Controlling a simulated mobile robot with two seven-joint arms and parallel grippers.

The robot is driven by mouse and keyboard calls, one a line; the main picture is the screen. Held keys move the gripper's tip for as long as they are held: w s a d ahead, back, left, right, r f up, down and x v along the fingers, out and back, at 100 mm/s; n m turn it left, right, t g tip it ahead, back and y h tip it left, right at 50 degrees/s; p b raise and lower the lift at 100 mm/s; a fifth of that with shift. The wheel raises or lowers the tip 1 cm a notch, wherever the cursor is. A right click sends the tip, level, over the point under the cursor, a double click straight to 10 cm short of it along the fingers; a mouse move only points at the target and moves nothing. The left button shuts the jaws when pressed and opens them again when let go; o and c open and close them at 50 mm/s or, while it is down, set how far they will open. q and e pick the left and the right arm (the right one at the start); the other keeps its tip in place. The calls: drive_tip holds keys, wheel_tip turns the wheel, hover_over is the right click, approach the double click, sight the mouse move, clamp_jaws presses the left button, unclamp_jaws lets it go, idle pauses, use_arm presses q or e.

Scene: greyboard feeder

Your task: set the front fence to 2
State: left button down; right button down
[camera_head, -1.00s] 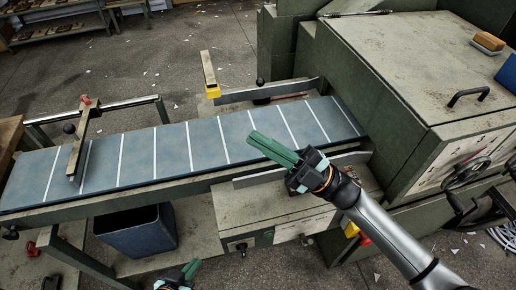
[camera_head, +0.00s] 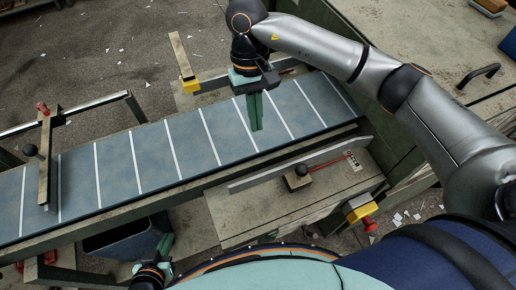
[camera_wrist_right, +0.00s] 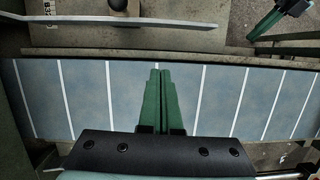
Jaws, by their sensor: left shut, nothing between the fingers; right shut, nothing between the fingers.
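The front fence (camera_head: 300,159) is a long grey plate along the near side of the blue belt, set at a slight angle to the belt edge. Its black knob (camera_head: 301,170) sits on a block beside a red line and a small marked scale (camera_head: 353,162); the numbers are too small to read. The fence also shows in the right wrist view (camera_wrist_right: 150,22), with its knob (camera_wrist_right: 118,4) cut by the top edge. My right gripper (camera_head: 256,122) is shut and empty above the belt, beyond the fence. My left gripper (camera_head: 165,246) is shut and empty at the bottom, in front of the belt.
The belt (camera_head: 150,150) has white cross lines and is bare. A bar with a black knob (camera_head: 46,150) crosses its left end. The back fence (camera_head: 212,82) is partly hidden by my right arm. A yellow and red button box (camera_head: 361,210) stands right of the near table. A blue bin (camera_head: 115,238) is below.

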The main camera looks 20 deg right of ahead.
drive_tip(key=shift+n, duration=0.3)
drive_tip(key=x, duration=0.3)
drive_tip(key=p+x, duration=0.1)
drive_tip(key=x, duration=0.1)
drive_tip(key=d+x, duration=0.1)
drive_tip(key=x, duration=0.2)
drive_tip(key=shift+w+f, duration=0.1)
drive_tip(key=shift+f, duration=0.3)
drive_tip(key=s+p, duration=0.2)
drive_tip(key=shift+s+f, duration=0.35)
drive_tip(key=shift+s, duration=0.05)
drive_tip(key=shift+s+d+f, duration=0.1)
drive_tip(key=shift+s, duration=0.5)
